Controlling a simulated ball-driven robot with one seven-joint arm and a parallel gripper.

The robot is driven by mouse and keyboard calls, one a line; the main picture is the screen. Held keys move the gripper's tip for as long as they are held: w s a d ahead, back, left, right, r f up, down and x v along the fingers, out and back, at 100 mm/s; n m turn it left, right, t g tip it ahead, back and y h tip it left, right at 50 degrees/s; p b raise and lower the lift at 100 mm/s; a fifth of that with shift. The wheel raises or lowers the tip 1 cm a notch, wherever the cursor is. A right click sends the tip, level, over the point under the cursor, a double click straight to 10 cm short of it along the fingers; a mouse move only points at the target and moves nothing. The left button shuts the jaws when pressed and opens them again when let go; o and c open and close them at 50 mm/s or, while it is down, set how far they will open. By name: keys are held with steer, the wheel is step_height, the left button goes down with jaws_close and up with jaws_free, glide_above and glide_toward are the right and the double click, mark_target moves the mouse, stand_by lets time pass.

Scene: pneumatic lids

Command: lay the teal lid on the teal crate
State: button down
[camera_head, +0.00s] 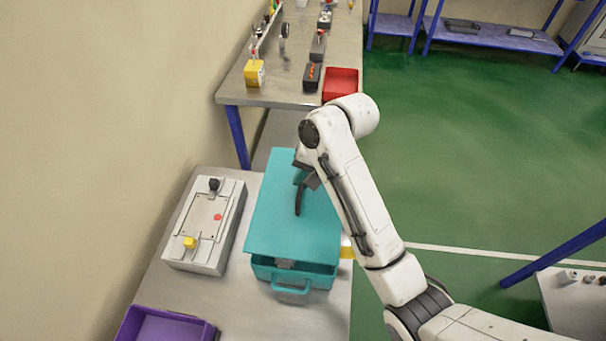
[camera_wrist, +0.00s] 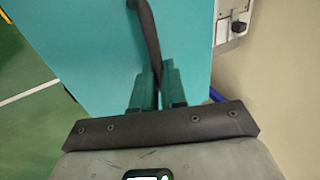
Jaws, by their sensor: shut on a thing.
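The teal lid (camera_head: 285,231) is a flat panel with a dark strap handle (camera_head: 299,201). It is over the teal crate (camera_head: 291,283), whose front wall and front handle show below the lid's near edge. A dark gap shows between lid and crate at the front, with a grey item (camera_head: 286,264) in it. I cannot tell whether the lid touches the crate's rim. My gripper (camera_head: 303,183) is shut on the lid's handle. In the wrist view the teal fingers (camera_wrist: 157,82) pinch the dark strap (camera_wrist: 147,35), with the lid (camera_wrist: 95,45) behind.
A grey fixture (camera_head: 208,222) with a red button and a yellow part stands left of the crate. A purple bin (camera_head: 165,327) is at the near left. A further table holds a red bin (camera_head: 341,83) and a yellow block (camera_head: 254,73). Green floor lies open to the right.

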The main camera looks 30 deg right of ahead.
mark_target(309, 190)
steer(key=shift+s+f+b, duration=0.1)
steer(key=shift+f+b, duration=0.7)
steer(key=shift+f, duration=2.35)
steer(key=shift+p, duration=0.8)
steer(key=shift+f, duration=0.3)
steer(key=c, duration=1.1)
jaws_free()
steer(key=shift+r, duration=0.1)
steer(key=shift+v, duration=3.4)
steer(key=shift+d, duration=0.1)
